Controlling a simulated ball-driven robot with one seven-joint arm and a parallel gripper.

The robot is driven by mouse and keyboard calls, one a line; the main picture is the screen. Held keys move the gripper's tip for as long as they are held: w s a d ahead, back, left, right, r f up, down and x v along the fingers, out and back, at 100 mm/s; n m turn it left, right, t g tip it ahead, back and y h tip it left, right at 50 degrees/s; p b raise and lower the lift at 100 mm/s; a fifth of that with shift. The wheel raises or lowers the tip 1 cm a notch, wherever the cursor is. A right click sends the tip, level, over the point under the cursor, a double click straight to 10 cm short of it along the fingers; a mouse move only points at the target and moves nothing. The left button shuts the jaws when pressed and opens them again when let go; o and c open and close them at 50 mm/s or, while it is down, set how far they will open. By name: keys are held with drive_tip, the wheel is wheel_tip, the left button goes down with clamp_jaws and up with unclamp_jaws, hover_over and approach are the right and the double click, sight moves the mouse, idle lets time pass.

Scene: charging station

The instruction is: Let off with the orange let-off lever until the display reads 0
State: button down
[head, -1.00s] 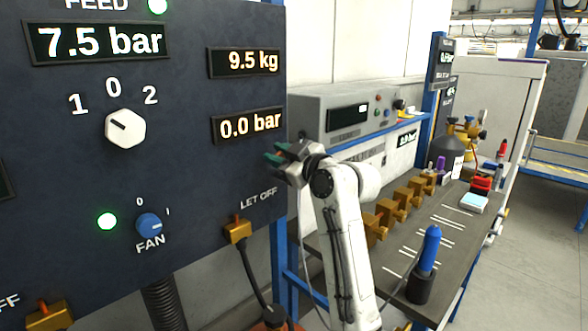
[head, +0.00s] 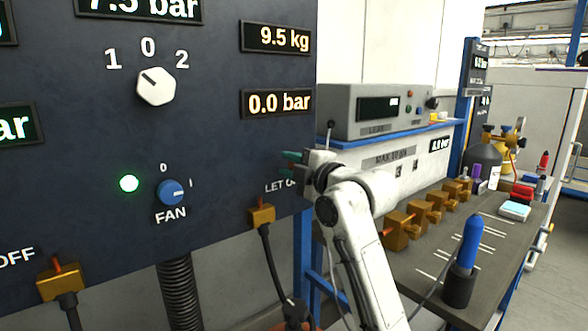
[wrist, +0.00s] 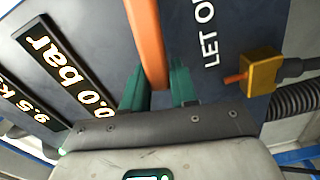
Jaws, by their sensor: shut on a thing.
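In the wrist view an orange lever (wrist: 147,42) runs from the top edge down between the green fingers of my gripper (wrist: 160,88), which is shut on it. In the head view my gripper (head: 290,161) is at the panel's right edge, partly covering the LET OFF label (head: 278,187); the held lever is hidden there. A brass fitting (head: 262,215) with a short orange stub sits below the label; it also shows in the wrist view (wrist: 262,72). The lower right display (head: 277,103) reads 0.0 bar, and the one above (head: 277,39) reads 9.5 kg.
The dark panel (head: 110,130) carries a white knob (head: 156,87), a blue FAN knob (head: 172,192) and a lit green lamp (head: 129,183). To the right, a bench (head: 490,225) holds several brass blocks and a blue-handled tool (head: 470,243). Hoses hang below the panel.

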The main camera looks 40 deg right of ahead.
drive_tip(key=shift+a+f+n+b, duration=0.1)
drive_tip(key=shift+f+n+b, duration=0.75)
drive_tip(key=shift+n, duration=0.15)
drive_tip(key=shift+f, duration=0.1)
drive_tip(key=c, duration=1)
unclamp_jaws()
drive_tip(key=shift+o, duration=0.2)
drive_tip(key=s, duration=1)
drive_tip(key=shift+s+d, duration=0.2)
drive_tip(key=shift+s, duration=0.2)
